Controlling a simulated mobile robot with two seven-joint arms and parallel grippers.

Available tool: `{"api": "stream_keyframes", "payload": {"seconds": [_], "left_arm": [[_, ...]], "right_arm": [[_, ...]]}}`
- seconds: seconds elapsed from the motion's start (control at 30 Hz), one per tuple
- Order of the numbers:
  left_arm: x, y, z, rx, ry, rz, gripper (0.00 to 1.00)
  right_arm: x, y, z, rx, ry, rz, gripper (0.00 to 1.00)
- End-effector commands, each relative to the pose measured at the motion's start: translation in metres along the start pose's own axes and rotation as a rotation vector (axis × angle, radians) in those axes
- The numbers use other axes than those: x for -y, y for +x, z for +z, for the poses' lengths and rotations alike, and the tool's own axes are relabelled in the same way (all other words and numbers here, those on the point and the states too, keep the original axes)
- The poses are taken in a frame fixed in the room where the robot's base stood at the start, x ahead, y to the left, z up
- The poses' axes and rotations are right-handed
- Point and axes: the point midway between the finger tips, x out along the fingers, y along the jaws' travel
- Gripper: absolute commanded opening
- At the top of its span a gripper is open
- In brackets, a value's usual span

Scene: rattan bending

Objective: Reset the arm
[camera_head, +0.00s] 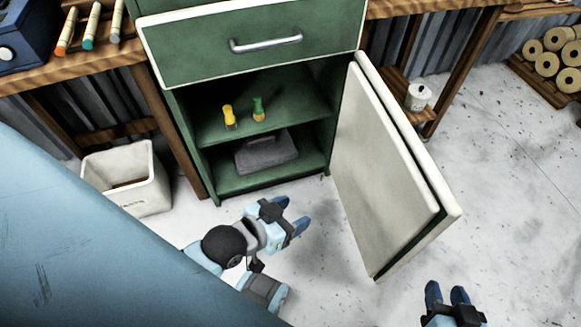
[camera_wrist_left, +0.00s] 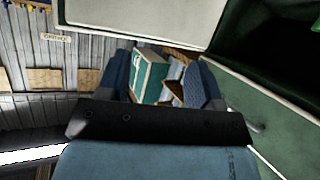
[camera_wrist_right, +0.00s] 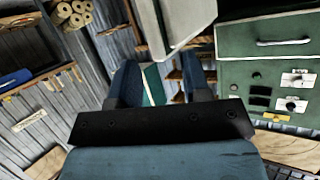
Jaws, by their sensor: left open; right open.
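My left gripper (camera_head: 292,214) is in front of the open green cabinet (camera_head: 204,122), above the floor. Its two blue fingers are apart with nothing between them. They also show spread in the left wrist view (camera_wrist_left: 163,78). My right gripper (camera_head: 447,291) is at the bottom edge of the head view, right of the open cabinet door (camera_head: 385,165). Its fingers are apart and empty, and they show spread in the right wrist view (camera_wrist_right: 160,80). Most of my right arm is out of the head view.
The white-faced door stands open between my grippers. A yellow-handled item (camera_head: 229,117), a green-handled item (camera_head: 258,108) and a grey case (camera_head: 266,152) sit on the shelves. A white bin (camera_head: 152,190) stands left. Floor at right is clear.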

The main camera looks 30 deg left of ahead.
Motion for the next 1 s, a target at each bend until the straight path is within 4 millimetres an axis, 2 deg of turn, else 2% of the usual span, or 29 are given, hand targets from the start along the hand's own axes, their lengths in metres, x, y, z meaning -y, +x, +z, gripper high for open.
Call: {"api": "stream_keyframes", "payload": {"seconds": [0.27,0.6,1.0], "left_arm": [[0.001,-0.002,-0.006,0.003,0.001,-0.003,0.59],[0.001,-0.035,-0.067,0.054,0.018,-0.031,0.59],[0.003,-0.079,-0.130,0.129,0.043,-0.066,0.59]], "right_arm": [[0.001,-0.002,-0.006,0.002,0.009,0.004,0.44],[0.001,-0.035,-0.067,0.053,-0.011,0.030,0.44],[-0.002,-0.080,-0.130,0.128,-0.038,0.065,0.44]]}}
